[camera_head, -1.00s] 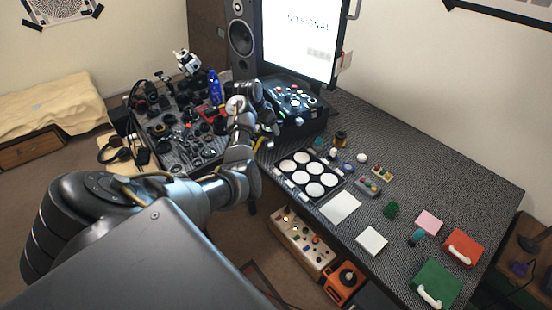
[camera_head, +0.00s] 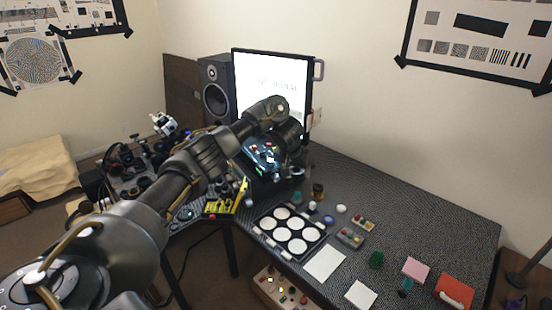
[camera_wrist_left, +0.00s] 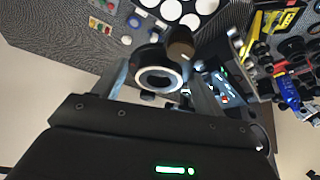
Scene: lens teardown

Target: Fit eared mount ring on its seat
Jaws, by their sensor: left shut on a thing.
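My left gripper (camera_head: 292,160) is over the back of the table, in front of the monitor, with its arm reaching in from the left. In the left wrist view its two fingers (camera_wrist_left: 160,95) are shut on a dark ring with a pale silver rim, the mount ring (camera_wrist_left: 140,78). In the head view the ring is too small and dark to make out. A brown and black cylinder (camera_wrist_left: 180,42) stands just beyond the ring in the wrist view; it also shows in the head view (camera_head: 318,190). I cannot tell which part is the seat. My right gripper is not in view.
A black tray with white discs (camera_head: 290,231) lies in front of the gripper. A dark case with coloured parts (camera_head: 262,158) stands close to its left. The monitor (camera_head: 270,80) and speaker (camera_head: 215,95) stand behind. Small blocks and white pads lie to the right.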

